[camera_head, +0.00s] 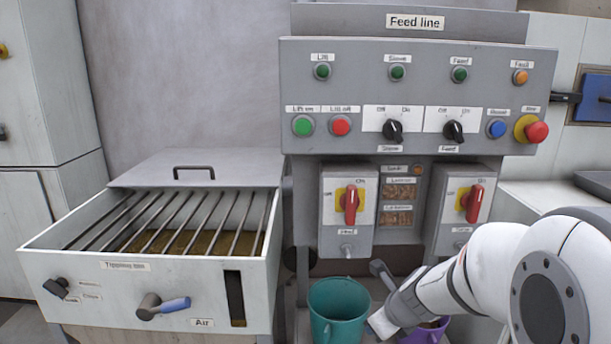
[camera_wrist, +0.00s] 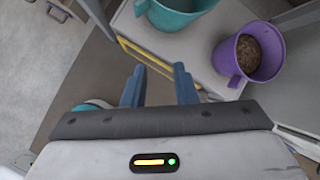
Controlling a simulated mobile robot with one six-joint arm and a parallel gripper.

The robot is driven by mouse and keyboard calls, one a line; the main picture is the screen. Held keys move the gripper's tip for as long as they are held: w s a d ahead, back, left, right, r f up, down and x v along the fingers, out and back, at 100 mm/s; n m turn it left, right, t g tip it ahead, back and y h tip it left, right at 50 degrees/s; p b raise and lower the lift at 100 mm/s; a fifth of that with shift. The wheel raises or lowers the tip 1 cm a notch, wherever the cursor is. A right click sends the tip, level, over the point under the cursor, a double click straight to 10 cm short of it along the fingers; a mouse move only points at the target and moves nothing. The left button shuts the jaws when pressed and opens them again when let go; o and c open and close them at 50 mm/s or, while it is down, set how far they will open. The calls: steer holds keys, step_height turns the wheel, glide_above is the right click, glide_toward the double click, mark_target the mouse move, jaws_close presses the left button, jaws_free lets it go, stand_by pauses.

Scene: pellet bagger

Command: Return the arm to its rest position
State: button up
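My arm reaches in from the lower right in the head view, in front of the panel's lower part. My gripper (camera_head: 383,295) is low, beside the teal bucket (camera_head: 339,309) and in front of the purple bucket (camera_head: 430,331), which the arm partly hides. In the wrist view my gripper (camera_wrist: 160,84) has its two blue fingers apart with nothing between them. The fingers point toward the edge of the shelf that bears both buckets. The purple bucket there (camera_wrist: 250,55) holds brown pellets.
The feed line panel (camera_head: 420,95) has buttons, two black selectors and a red emergency button. Two red-handled switches (camera_head: 351,204) (camera_head: 472,203) are below. Floor (camera_wrist: 30,80) shows left in the wrist view.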

steer(key=s+r+n+g+p, duration=0.1)
steer(key=s+r+n+p, duration=0.5)
steer(key=r+n, duration=0.3)
steer(key=s+r+n+g+h+p, duration=0.1)
steer(key=s+r+n+p, duration=0.5)
steer(key=r+n, duration=0.3)
steer(key=s+r+n+g+h+p, duration=0.1)
steer(key=s+r+n+p, duration=0.5)
steer(key=n, duration=0.4)
step_height(320, 180, up, 3)
steer(key=shift+s+a+f+n+p, duration=0.1)
steer(key=shift+s+a+n+p, duration=0.25)
steer(key=shift+p, duration=0.45)
steer(key=shift+a, duration=0.1)
